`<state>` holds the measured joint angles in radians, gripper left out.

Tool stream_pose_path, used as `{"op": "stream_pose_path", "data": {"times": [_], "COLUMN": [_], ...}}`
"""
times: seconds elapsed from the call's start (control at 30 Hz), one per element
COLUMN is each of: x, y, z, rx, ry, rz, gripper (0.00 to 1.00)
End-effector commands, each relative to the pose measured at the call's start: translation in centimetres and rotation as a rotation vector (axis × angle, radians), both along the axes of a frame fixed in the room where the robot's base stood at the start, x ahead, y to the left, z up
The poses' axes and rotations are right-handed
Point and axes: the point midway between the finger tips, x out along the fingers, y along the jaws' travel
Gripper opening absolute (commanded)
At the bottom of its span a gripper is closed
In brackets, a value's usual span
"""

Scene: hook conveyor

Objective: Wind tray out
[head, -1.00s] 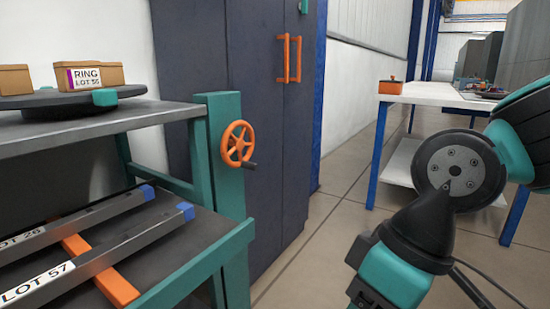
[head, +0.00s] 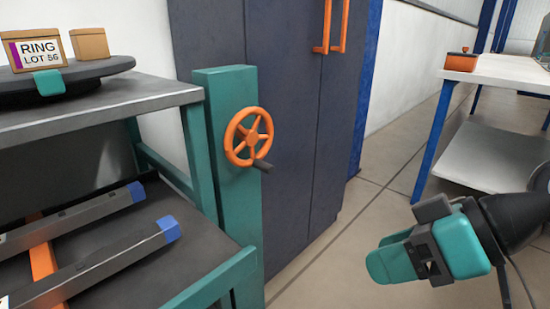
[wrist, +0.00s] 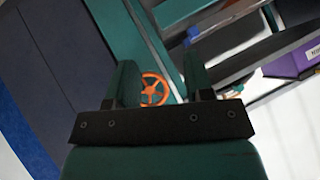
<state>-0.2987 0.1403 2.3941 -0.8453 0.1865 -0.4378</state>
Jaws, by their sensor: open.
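An orange handwheel (head: 248,137) with a dark crank knob (head: 262,166) is mounted on a green post (head: 222,200) at the right end of a shelf unit. My gripper (head: 385,258) is in the lower right of the head view, open and empty, apart from the wheel and to its right. In the wrist view the wheel (wrist: 154,90) shows beyond and between the two fingers (wrist: 160,82). A dark round tray (head: 105,77) rests on the top shelf. It carries a box labelled RING LOT 56 (head: 38,50) and a plain brown box (head: 89,44).
Dark bars with blue ends (head: 100,265) lie on the lower shelf (head: 200,260). A dark cabinet (head: 285,90) with orange handles stands behind the post. A white table (head: 500,72) with an orange box (head: 461,61) is at the right. Floor between cabinet and table is clear.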

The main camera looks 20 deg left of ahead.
Motion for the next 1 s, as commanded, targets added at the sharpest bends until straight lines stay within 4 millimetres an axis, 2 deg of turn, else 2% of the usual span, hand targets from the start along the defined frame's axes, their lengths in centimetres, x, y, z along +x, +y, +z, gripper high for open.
{"op": "stream_pose_path", "data": {"times": [0.03,0.1,0.2,0.3,0.4,0.57,0.73,0.87,1.0], "x": [1.5,3.6,6.7,9.4,11.4,13.2,13.9,14.6,15.8], "y": [2.2,4.9,7.5,8.7,9.1,9.0,10.0,11.9,14.9], "z": [0.2,0.4,0.2,-0.6,-1.7,-2.9,-2.7,-2.4,-2.8], "rx": [0.098,0.249,0.425,0.54,0.6,0.631,0.635,0.634,0.637], "ry": [-0.031,-0.105,-0.198,-0.275,-0.328,-0.373,-0.384,-0.383,-0.388], "rz": [0.028,0.036,-0.011,-0.099,-0.188,-0.275,-0.291,-0.289,-0.285], "gripper": [0.48,0.48,0.48,0.48,0.48,0.48,0.48,0.48,0.48]}}
